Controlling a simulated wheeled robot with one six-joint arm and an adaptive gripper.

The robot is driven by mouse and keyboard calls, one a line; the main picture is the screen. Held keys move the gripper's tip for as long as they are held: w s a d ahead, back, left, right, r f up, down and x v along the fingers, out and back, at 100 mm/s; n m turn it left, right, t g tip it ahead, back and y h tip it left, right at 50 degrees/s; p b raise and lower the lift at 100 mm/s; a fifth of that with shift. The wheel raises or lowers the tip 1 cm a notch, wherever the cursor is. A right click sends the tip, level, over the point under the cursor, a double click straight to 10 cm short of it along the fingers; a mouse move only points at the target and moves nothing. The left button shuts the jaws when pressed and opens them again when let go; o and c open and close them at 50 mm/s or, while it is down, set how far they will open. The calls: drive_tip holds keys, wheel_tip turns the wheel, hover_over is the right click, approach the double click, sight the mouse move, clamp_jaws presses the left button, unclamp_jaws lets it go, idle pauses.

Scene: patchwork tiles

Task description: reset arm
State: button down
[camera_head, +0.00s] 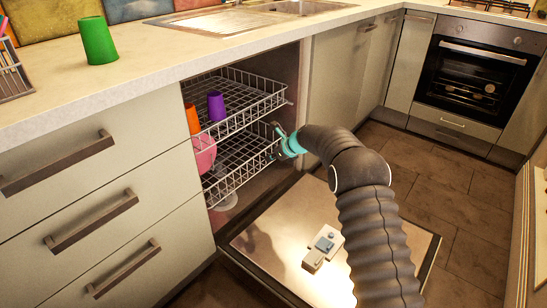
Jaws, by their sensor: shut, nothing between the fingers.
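My gripper (281,134), teal at the wrist with dark fingers, is at the right end of the dishwasher's wire racks. It is shut and appears empty. Its fingertips are small against the rack wires, and I cannot tell if they touch. My dark ribbed arm bends up from the lower right over the open dishwasher door (273,236).
The upper rack (262,101) holds an orange cup (192,119) and a purple cup (216,106). A pink bowl (204,153) sits in the lower rack (246,171). A green cup (98,41) stands on the counter (150,62). Floor (446,180) at right is clear.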

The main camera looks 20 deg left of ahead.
drive_tip(key=shift+v, duration=0.85)
